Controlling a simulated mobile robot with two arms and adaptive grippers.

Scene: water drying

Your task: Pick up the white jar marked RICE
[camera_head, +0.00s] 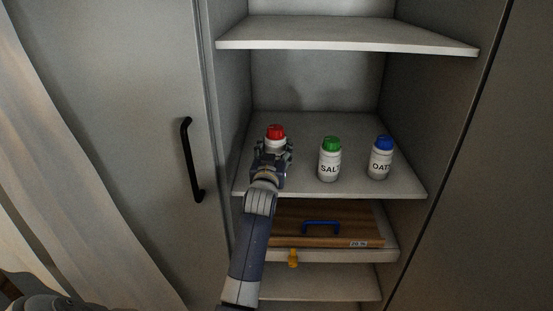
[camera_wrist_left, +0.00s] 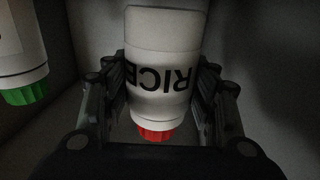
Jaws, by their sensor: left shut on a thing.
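The white RICE jar with a red lid (camera_head: 276,131) stands at the left of the cupboard's middle shelf. My left gripper (camera_head: 272,150) is around it from the front and hides most of its body. In the left wrist view the jar (camera_wrist_left: 163,60) appears upside down, its RICE lettering showing, between the two fingers of my left gripper (camera_wrist_left: 165,95). The fingers are shut on its sides. Whether its base touches the shelf is hidden. My right gripper is not clearly seen.
A green-lidded SALT jar (camera_head: 329,160) and a blue-lidded OATS jar (camera_head: 380,158) stand to the right on the shelf (camera_head: 395,185). Another shelf (camera_head: 350,35) is above. Below lies a wooden board with a blue handle (camera_head: 321,226). A closed door with a black handle (camera_head: 190,160) is left.

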